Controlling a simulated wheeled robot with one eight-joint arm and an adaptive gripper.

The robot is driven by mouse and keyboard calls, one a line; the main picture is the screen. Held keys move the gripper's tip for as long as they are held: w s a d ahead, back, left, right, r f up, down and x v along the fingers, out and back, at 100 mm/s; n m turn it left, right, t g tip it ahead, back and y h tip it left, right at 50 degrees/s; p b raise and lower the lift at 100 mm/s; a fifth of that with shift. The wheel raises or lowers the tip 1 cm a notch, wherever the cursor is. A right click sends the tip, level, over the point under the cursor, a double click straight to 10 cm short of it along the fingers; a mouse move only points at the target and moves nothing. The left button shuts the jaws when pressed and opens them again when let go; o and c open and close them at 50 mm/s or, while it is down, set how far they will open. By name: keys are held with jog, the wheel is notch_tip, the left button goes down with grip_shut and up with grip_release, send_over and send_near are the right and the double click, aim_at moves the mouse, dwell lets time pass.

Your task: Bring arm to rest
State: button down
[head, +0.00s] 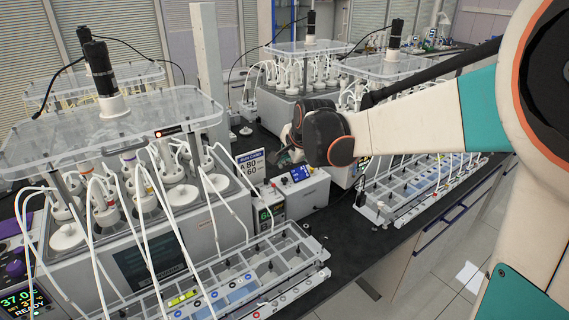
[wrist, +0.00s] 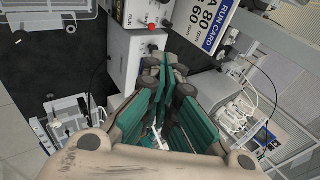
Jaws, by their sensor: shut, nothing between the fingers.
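My arm reaches in from the right of the head view, over the black bench. My gripper (wrist: 165,68) is at its far end. In the wrist view its teal-lined fingers are together, with nothing held between them. In the head view the wrist joint hides most of the gripper, and only a bit shows beside the run card (head: 251,166). The gripper hangs above the bench near the white control box (head: 300,188). In the wrist view a box with a red button (wrist: 151,27) lies just beyond the fingertips.
A reactor unit (head: 150,250) with white tubes and a clear lid fills the left. Its tube rack (head: 290,250) stands in front. Another rack (head: 400,205) lies below my forearm. More reactors (head: 300,75) stand behind. Bare bench (head: 335,225) shows between the racks; floor lies front right.

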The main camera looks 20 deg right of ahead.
jog(key=shift+s+r, duration=0.2)
jog(key=shift+r, duration=0.15)
jog(key=s+f+n+b, duration=0.3)
jog(key=s+n, duration=0.2)
jog(key=s, duration=0.5)
jog(key=s+a+f+n+b, duration=0.1)
jog(key=s+f+n+b, duration=0.2)
jog(key=s, duration=0.8)
jog(key=s+f+n+b, duration=0.3)
jog(key=s+n, duration=0.4)
jog(key=s, duration=0.3)
jog(key=shift+s+a+f+h, duration=0.15)
jog(key=shift+s+f+h, duration=0.15)
jog(key=shift+f, duration=0.35)
jog(key=c, duration=2.4)
grip_release()
